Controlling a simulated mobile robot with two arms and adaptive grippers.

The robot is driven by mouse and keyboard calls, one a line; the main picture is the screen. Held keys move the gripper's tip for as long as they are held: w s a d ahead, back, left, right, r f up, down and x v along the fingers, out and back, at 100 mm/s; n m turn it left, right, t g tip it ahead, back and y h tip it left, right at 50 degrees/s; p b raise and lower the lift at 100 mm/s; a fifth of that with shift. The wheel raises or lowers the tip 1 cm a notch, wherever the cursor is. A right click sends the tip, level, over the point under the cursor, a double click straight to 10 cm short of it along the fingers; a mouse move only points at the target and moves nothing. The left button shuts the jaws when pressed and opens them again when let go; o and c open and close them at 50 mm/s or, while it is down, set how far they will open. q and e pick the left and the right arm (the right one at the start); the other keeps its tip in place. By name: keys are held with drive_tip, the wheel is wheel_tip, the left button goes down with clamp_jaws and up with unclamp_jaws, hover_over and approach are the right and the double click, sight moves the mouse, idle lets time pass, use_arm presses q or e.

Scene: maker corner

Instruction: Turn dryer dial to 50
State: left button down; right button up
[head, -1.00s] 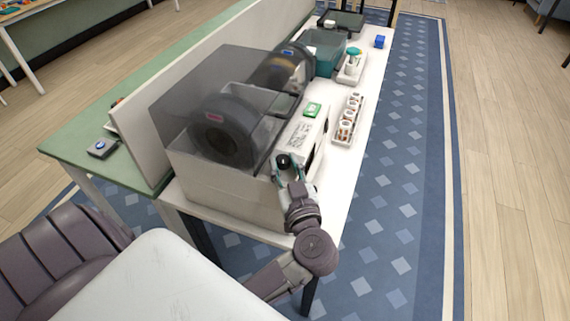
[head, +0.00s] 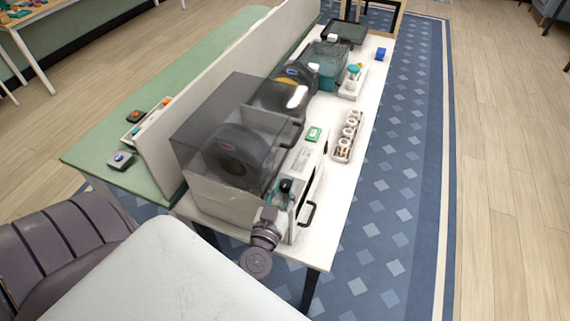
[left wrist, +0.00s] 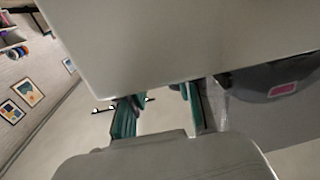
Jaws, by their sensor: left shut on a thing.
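The dryer (head: 210,205) is a pale box with a clear smoky lid at the near end of the white table in the head view. A dark spool (head: 232,157) sits under its lid. My left gripper (head: 285,190) is at the dryer's near right corner and is shut on the dial there. The gripper and wrist hide the dial and its marks, so its setting cannot be read. In the left wrist view, the two teal-edged fingers (left wrist: 158,108) reach in under a large grey surface, and the spool's red label (left wrist: 283,89) shows at right. My right gripper is not in view.
A black handle (head: 308,215) sticks out just right of the gripper. A tray of small jars (head: 346,140) and a green-topped item (head: 314,134) are farther back. A partition (head: 165,150) stands behind the dryer.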

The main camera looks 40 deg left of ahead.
use_arm(q)
drive_tip(key=shift+m+h, duration=0.3)
drive_tip(key=shift+h, duration=0.2)
drive_tip(key=c, duration=0.8)
unclamp_jaws()
